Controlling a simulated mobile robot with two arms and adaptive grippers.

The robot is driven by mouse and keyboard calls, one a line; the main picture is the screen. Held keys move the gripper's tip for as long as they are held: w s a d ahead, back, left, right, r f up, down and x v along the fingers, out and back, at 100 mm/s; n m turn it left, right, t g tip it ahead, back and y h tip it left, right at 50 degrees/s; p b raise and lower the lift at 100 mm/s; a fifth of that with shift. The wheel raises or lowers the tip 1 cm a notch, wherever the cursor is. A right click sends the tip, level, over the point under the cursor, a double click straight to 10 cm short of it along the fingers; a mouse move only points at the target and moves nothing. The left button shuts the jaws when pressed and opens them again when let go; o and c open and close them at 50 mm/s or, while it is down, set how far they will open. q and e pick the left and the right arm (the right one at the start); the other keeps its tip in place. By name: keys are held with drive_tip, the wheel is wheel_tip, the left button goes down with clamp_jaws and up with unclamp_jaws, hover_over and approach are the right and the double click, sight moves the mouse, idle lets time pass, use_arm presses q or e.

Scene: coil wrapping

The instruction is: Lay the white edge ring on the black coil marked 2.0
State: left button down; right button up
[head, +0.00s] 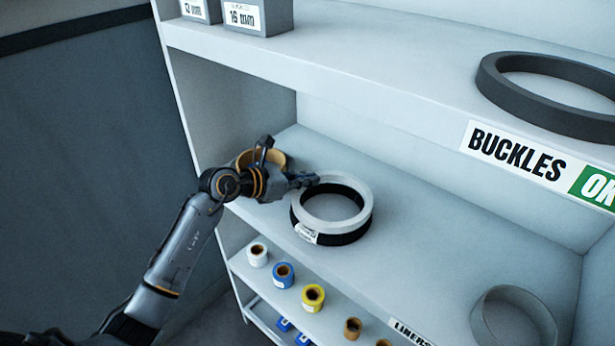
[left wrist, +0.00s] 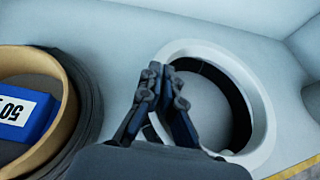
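The white edge ring (head: 360,190) lies on top of a black coil (head: 345,238) on the middle shelf, roughly level and lined up with it. The coil has a white label (head: 305,233), too small to read. My left gripper (head: 312,180) is at the left back part of the ring's rim. In the left wrist view, the ring (left wrist: 262,125) is at the right, with the dark coil (left wrist: 235,95) inside it. The left gripper's fingers (left wrist: 165,70) are close together over the rim and look shut on it. My right gripper is in neither view.
A tan-lined coil (head: 270,158) stands left of the ring, partly behind my gripper; a blue box (left wrist: 25,112) lies inside it. The upper shelf (head: 340,70) overhangs behind. Small rolls (head: 313,297) stand on the shelf below.

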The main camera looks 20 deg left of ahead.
use_arm(q)
drive_tip(key=shift+f+b, duration=0.6)
drive_tip(key=shift+f, duration=0.1)
drive_tip(key=c, duration=1.5)
unclamp_jaws()
drive_tip(key=shift+r+p, duration=0.55)
drive_tip(key=shift+r, duration=0.05)
drive_tip(key=b+v, duration=0.3)
drive_tip(key=v, duration=0.7)
drive_tip(key=shift+s+a+r, duration=0.1)
drive_tip(key=shift+s+a, duration=0.1)
drive_tip(key=shift+s, duration=0.1)
drive_tip(key=shift+s+a+r, duration=0.3)
drive_tip(key=shift+s+r, duration=0.15)
drive_tip(key=shift+s, duration=0.05)
